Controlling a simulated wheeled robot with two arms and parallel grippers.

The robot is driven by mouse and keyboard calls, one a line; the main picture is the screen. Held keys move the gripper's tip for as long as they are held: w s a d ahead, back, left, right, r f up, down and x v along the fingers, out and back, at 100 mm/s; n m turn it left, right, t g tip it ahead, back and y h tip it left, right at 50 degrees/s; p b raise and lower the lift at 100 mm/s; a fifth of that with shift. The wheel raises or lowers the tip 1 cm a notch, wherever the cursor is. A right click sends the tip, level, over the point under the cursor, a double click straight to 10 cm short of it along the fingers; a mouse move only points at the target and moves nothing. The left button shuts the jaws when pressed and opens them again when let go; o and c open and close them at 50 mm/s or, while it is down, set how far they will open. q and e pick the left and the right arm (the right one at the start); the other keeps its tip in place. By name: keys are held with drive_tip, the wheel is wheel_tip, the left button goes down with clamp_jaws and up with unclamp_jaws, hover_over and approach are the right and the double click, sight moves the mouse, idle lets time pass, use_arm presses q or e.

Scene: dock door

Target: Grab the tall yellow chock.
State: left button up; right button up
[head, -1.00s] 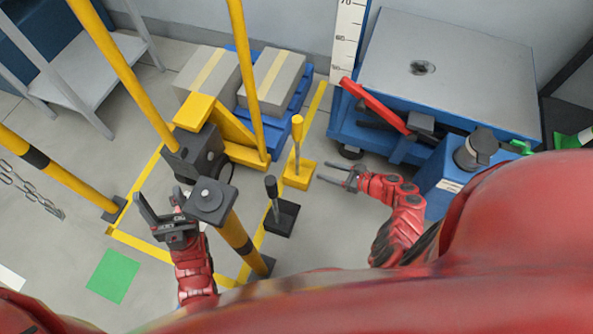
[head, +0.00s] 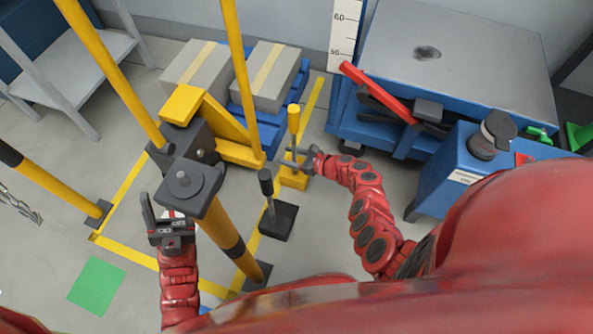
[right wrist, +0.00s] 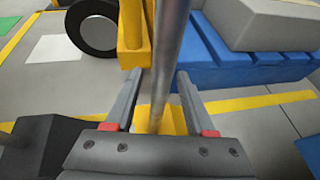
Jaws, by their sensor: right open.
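The tall yellow chock stands upright on the floor, with a yellow base (head: 294,181), a thin metal post and a yellow top (head: 294,117). My right gripper (head: 298,156) is at its post, above the base. In the right wrist view the open fingers (right wrist: 153,92) lie on either side of the metal post (right wrist: 169,55), which crosses the gap, with the yellow base (right wrist: 164,118) below. My left gripper (head: 166,208) is at left, beside a yellow-and-black post that hides part of it; its fingers look apart and empty.
A shorter black chock (head: 276,222) stands close by at the left. Grey boxes (head: 268,78) on a blue pallet are behind. A blue cart (head: 374,133) with a red handle (head: 376,92) is at right. Yellow-and-black posts (head: 228,240) stand near my left arm.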

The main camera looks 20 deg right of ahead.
drive_tip(key=shift+w+a+f, duration=0.15)
drive_tip(key=shift+a+f, duration=0.05)
drive_tip(key=shift+a, duration=0.1)
drive_tip(key=shift+r, duration=0.15)
clamp_jaws()
idle(1.1)
